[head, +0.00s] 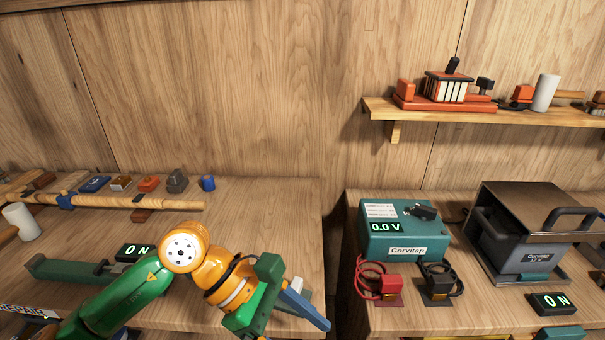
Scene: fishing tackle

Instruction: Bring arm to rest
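My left arm comes in from the lower left, green with orange and white joints. Its gripper (262,298) is over the right part of the left bench (290,205), near the front. Its green body is seen from behind and the side. A blue bar (305,310) lies just right of it; I cannot tell whether it is held or only behind the gripper. The fingertips are not clear, so the opening cannot be told. My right gripper is not clearly in view.
A gap separates the left bench from the right bench (470,318). The right bench holds a teal Corvitap meter (395,245) reading 0.0 V, red (390,284) and black (437,285) clamps, and a metal-covered box (525,215). A shelf (480,112) hangs above. A rod (130,202) lies on the left bench.

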